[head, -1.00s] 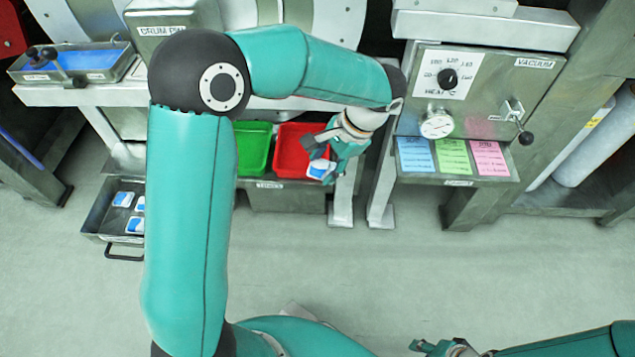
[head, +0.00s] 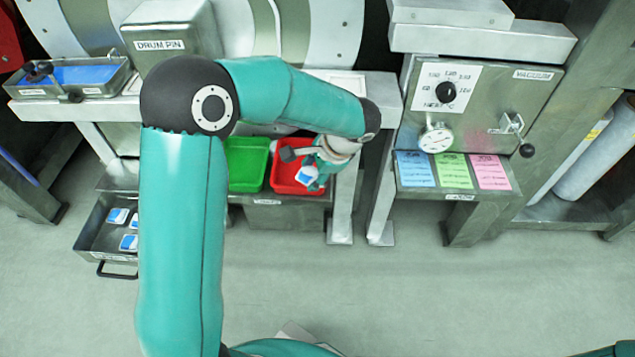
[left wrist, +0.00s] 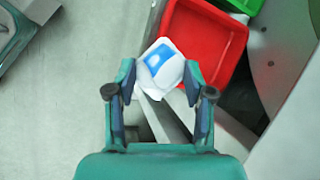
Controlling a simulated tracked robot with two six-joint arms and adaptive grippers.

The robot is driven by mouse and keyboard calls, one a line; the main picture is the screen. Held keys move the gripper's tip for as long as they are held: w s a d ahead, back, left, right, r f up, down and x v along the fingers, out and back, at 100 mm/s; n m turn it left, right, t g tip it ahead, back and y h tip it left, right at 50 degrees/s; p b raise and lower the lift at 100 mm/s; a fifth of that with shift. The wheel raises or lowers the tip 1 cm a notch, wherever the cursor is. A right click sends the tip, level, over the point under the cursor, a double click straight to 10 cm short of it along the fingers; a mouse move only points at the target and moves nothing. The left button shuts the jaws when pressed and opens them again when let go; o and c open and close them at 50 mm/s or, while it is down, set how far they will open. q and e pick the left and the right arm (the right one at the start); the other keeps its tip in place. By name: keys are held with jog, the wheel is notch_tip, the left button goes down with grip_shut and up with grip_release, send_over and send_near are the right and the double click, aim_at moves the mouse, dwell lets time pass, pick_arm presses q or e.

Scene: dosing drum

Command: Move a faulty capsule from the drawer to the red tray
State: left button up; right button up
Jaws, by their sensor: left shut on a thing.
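My left gripper (head: 303,168) is shut on a white capsule with a blue patch (head: 307,177). In the left wrist view the capsule (left wrist: 160,63) sits between the two fingertips (left wrist: 159,76) and overlaps the edge of the red tray (left wrist: 218,65). In the head view the capsule appears in front of the red tray (head: 281,181); its exact height above the tray is hard to tell. The open drawer (head: 91,228) at the lower left holds other white and blue capsules (head: 118,216). My right gripper is out of view.
A green tray (head: 247,165) stands directly left of the red one. A blue-filled tray (head: 85,75) is at the upper left. A heat and vacuum panel (head: 480,100) with coloured cards (head: 453,171) stands to the right. The floor in front is clear.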

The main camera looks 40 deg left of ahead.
pick_arm(q)
jog(key=shift+w+a+f, duration=0.5)
jog(key=shift+w+f, duration=0.15)
jog(key=shift+w, duration=0.15)
jog(key=shift+w+a+f, duration=0.5)
jog(key=shift+w+f, duration=0.2)
jog(key=shift+w, duration=0.15)
jog(key=shift+w+a+f, duration=0.5)
jog(key=shift+w+f, duration=0.15)
jog(key=shift+w, duration=0.15)
jog(key=o, duration=0.7)
jog(key=shift+r, duration=0.15)
